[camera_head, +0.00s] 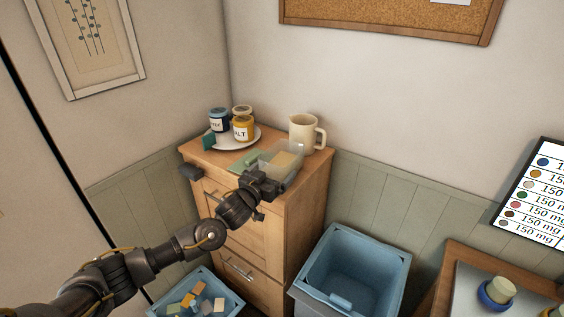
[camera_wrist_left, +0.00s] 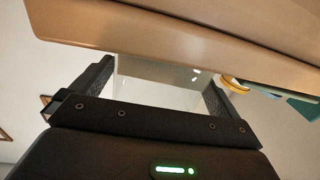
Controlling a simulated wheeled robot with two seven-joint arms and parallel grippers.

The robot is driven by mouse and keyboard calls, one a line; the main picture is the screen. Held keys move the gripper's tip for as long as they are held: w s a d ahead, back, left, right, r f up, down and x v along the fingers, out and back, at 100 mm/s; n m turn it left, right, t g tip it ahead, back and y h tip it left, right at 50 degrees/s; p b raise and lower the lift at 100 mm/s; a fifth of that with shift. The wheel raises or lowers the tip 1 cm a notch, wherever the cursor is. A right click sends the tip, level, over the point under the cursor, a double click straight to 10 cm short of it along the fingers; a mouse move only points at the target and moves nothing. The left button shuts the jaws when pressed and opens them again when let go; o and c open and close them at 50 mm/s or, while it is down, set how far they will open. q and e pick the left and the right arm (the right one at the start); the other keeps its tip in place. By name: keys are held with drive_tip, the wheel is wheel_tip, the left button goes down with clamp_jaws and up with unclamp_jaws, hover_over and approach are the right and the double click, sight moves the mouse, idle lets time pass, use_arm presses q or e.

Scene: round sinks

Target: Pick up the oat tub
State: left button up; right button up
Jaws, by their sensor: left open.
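A clear tub (camera_head: 286,163) with pale beige contents, likely the oat tub, sits at the front of the wooden cabinet's top. My left gripper (camera_head: 263,184) is at its near side, at about the height of the cabinet top. In the left wrist view the open fingers (camera_wrist_left: 160,80) stand on either side of a see-through pale wall, likely the tub (camera_wrist_left: 158,92). I cannot tell whether the fingers touch it. The gripper hides part of the tub's near side in the head view. My right gripper is not in view.
The cabinet (camera_head: 309,198) also bears a cream jug (camera_head: 303,134), a white plate (camera_head: 210,143) with labelled jars (camera_head: 242,128), and a green item (camera_head: 245,160) beside the tub. An empty blue bin (camera_head: 350,268) stands right of it. A blue crate (camera_head: 232,303) holds several blocks.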

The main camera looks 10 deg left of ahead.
use_arm(q)
drive_tip(key=shift+x, duration=0.8)
drive_tip(key=c, duration=0.9)
drive_tip(key=shift+r, duration=0.1)
drive_tip(key=shift+r+b, duration=0.7)
drive_tip(key=shift+r, duration=0.45)
drive_tip(key=shift+s+d+r+b, duration=0.8)
drive_tip(key=shift+s+r, duration=0.9)
drive_tip(key=shift+s, duration=0.45)
drive_tip(key=shift+s+d+r+b, duration=0.55)
drive_tip(key=shift+s+d+r, duration=0.3)
drive_tip(key=shift+s+r, duration=1.1)
drive_tip(key=shift+s+d+r+b, duration=0.8)
drive_tip(key=shift+s+r, duration=0.7)
drive_tip(key=shift+s, duration=0.8)
